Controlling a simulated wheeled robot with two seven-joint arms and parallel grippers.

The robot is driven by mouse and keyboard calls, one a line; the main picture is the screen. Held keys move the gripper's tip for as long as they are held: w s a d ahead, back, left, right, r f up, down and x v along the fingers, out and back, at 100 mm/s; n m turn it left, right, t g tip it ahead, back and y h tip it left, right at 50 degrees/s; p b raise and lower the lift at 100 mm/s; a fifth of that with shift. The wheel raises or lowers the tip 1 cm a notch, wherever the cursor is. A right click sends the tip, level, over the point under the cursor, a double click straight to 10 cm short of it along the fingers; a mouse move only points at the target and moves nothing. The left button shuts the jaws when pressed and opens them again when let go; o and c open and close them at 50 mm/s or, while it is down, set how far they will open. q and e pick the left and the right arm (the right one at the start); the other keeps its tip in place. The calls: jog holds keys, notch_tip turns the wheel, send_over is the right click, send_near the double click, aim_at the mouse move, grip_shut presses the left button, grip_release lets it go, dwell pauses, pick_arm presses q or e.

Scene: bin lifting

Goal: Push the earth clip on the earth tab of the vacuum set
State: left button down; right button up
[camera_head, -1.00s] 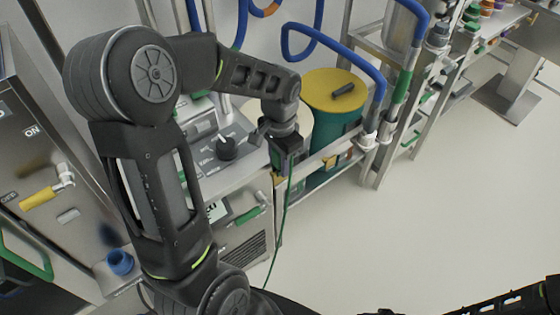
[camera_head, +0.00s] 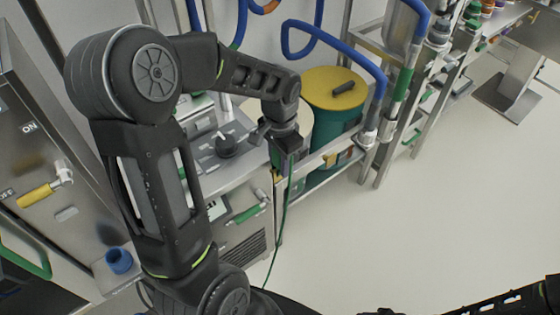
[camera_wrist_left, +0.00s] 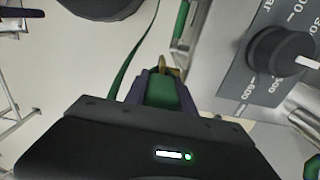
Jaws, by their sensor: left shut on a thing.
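The earth clip (camera_wrist_left: 165,92) is a green body on a green lead (camera_head: 287,205). My left gripper (camera_head: 283,165) is shut on it at the front right corner of the vacuum set (camera_head: 245,185), a metal unit with a dial panel. In the left wrist view, the clip lies between the fingers of the gripper (camera_wrist_left: 162,96). A small brass-coloured piece shows just beyond the clip; I cannot tell whether it is the clip's end or the earth tab. Whether clip and tab touch is hidden. My right gripper is not in view.
A black dial (camera_head: 227,146) stands on the panel close to my left gripper and shows large in the wrist view (camera_wrist_left: 280,50). A teal drum with a yellow lid (camera_head: 330,90) stands behind. Blue hoses (camera_head: 340,50) loop above. The floor (camera_head: 430,220) at right is clear.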

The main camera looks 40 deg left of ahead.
pick_arm(q)
jog(key=shift+f+b, duration=0.35)
jog(key=shift+f, duration=0.15)
dwell(0.4)
jog(key=c, duration=1)
grip_release()
jog(key=shift+o, duration=0.2)
jog(key=shift+r, duration=0.1)
jog(key=shift+w+a+r, duration=0.1)
jog(key=shift+r, duration=0.2)
notch_tip(320, 180, up, 7)
jog(key=shift+d, duration=0.2)
